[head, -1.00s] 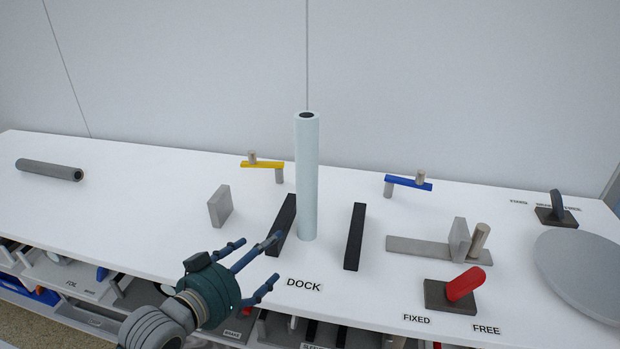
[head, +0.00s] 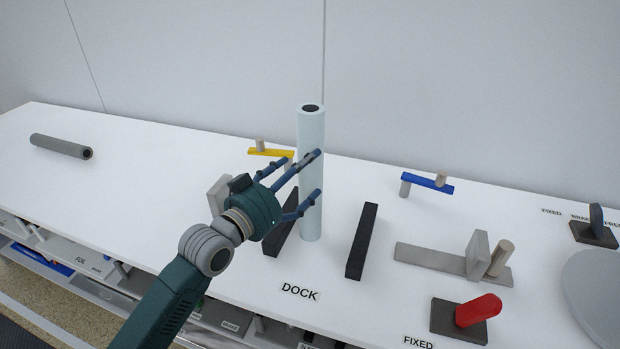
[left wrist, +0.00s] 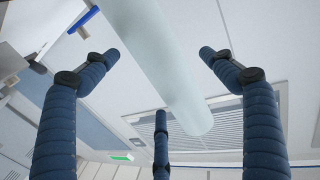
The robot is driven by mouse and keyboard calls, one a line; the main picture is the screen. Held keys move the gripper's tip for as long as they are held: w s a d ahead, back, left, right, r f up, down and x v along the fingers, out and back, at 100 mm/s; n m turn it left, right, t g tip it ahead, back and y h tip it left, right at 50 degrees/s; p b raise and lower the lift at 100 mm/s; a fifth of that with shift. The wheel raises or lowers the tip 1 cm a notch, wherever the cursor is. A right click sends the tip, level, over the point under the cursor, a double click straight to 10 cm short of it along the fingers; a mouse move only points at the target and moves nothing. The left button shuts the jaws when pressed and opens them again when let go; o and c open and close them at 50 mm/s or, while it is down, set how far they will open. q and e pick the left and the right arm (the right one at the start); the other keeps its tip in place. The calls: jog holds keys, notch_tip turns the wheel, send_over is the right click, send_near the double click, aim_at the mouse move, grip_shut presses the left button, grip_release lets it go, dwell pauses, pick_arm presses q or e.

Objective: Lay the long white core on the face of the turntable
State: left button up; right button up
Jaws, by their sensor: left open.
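The long white core (head: 312,135) stands upright on the table between the two black dock rails, its dark bore showing at the top. My left gripper (head: 313,172) is open at the core's near left side, with its fingers spread and overlapping the core in the head view. In the left wrist view the core (left wrist: 165,65) passes between the open fingers (left wrist: 160,90); I cannot tell whether any finger touches it. The turntable (head: 597,290) is a grey disc at the right edge, partly cut off, its visible face bare. My right gripper is not in view.
Black rails (head: 362,241) flank the core. A grey roll (head: 61,146) lies far left. A yellow bar (head: 270,152), a blue bar (head: 427,183), a grey bracket (head: 440,258) and a red lever (head: 478,310) stand around. A wall rises behind the table.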

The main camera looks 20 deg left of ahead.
aim_at(313, 162)
pick_arm(q)
jog(key=p+x, duration=0.1)
jog(key=x, duration=0.3)
jog(key=shift+w, duration=0.4)
jog(key=shift+s, duration=0.15)
jog(key=c, duration=2)
jog(key=shift+r, duration=0.1)
jog(key=shift+c, duration=0.2)
